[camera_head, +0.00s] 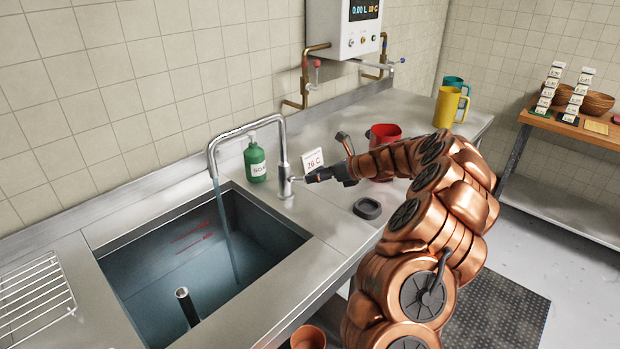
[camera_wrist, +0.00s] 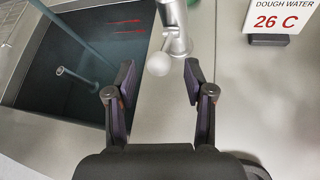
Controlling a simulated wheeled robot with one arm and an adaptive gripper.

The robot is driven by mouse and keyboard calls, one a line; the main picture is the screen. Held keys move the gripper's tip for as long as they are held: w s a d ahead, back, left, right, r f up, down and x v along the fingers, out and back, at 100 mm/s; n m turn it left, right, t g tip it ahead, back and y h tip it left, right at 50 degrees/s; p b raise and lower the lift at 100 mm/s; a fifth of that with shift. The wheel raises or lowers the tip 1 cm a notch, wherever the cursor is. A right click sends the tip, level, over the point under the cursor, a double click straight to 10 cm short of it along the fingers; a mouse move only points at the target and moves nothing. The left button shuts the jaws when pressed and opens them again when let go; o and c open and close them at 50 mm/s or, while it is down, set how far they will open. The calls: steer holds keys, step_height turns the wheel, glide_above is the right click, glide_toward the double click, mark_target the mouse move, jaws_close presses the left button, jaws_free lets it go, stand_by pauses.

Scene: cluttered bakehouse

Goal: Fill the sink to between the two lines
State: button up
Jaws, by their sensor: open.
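The steel sink (camera_head: 262,222) has two red lines (camera_head: 192,243) on its inner wall; they also show in the wrist view (camera_wrist: 128,26). A water stream (camera_head: 224,230) runs from the tap's spout (camera_head: 213,165) into the sink. Where the water surface stands against the lines I cannot tell. An upright pipe (camera_head: 187,306) stands in the sink. The tap (camera_head: 285,172) has a side lever ending in a pale round knob (camera_wrist: 158,64). My gripper (camera_head: 312,177) is open beside the tap. In the wrist view its fingers (camera_wrist: 158,78) stand either side of the knob, with gaps.
A green soap bottle (camera_head: 255,162) stands behind the tap. A "26 C" card (camera_head: 313,160), red jug (camera_head: 384,133) and dark ring-like item (camera_head: 368,208) are nearby. Yellow (camera_head: 447,107) and teal (camera_head: 459,84) jugs stand farther right. A wall unit (camera_head: 343,30) displays 0.00 L. A wire rack (camera_head: 35,297) lies left.

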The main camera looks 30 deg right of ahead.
steer(key=v, duration=0.8)
stand_by(7.2)
